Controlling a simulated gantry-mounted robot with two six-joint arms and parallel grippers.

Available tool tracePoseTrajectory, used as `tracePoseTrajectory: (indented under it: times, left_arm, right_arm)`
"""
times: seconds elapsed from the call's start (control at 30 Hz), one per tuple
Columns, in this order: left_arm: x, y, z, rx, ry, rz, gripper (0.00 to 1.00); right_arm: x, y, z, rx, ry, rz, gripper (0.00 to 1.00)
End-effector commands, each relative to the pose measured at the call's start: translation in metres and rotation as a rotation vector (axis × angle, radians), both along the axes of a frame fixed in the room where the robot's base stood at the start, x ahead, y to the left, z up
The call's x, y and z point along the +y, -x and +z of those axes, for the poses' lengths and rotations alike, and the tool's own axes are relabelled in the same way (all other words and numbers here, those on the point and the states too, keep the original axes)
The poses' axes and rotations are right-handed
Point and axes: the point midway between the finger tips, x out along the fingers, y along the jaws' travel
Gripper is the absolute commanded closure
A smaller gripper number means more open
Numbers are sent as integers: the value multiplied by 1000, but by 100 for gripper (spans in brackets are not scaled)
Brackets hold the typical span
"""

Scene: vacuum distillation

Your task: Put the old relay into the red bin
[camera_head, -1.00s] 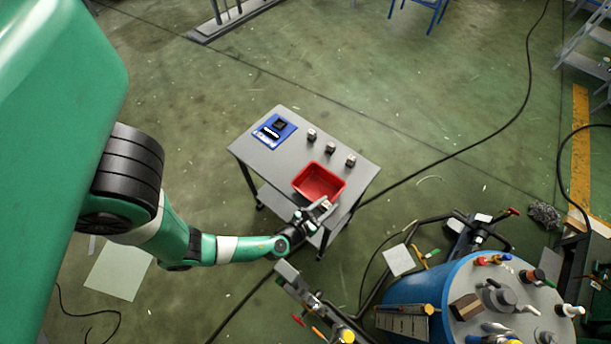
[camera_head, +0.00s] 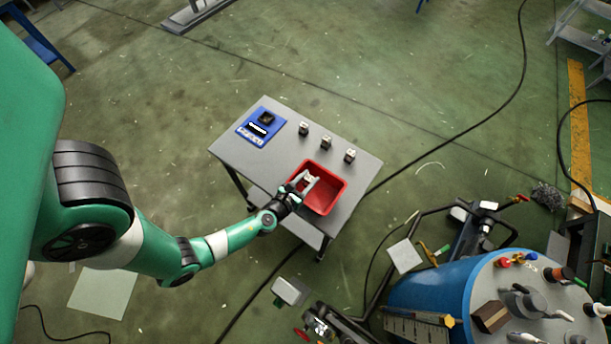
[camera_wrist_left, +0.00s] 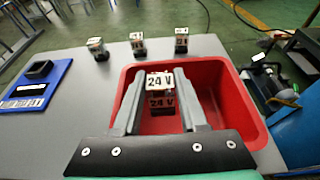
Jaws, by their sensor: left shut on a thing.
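The red bin (camera_head: 327,198) stands on the grey table near its front right edge. My left gripper (camera_head: 309,181) reaches over the bin's left side. In the left wrist view my left gripper (camera_wrist_left: 160,100) is shut on a small relay (camera_wrist_left: 160,82) with white "24 V" labels, its fingers on either side of it. The relay is over the opening of the red bin (camera_wrist_left: 232,100); its height above the bin floor is hard to tell. The right gripper is not in view.
Several items share the grey table (camera_head: 240,160): a blue mat (camera_head: 244,137) with a black holder (camera_head: 267,118) at the left, and a row of small relays (camera_head: 326,142) behind the bin. A blue tank (camera_head: 430,286) stands at the lower right.

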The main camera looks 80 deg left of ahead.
Motion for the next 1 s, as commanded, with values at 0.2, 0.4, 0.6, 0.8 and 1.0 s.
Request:
tracePoseTrajectory:
  times: [0.2, 0.4, 0.6, 0.8, 1.0]
  left_arm:
    - [2, -1, -6, -1, -1, 1, 100]
    - [6, 1, -42, 0, -1, 4, 100]
    - [6, 2, -41, -1, -1, 6, 100]
    - [6, 2, -45, -1, -1, 6, 100]
    - [6, 2, -45, 0, 0, 6, 31]
  right_arm:
    - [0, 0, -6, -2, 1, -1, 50]
    - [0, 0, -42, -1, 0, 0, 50]
    - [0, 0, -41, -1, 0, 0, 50]
    - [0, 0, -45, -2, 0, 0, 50]
    - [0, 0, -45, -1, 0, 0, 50]
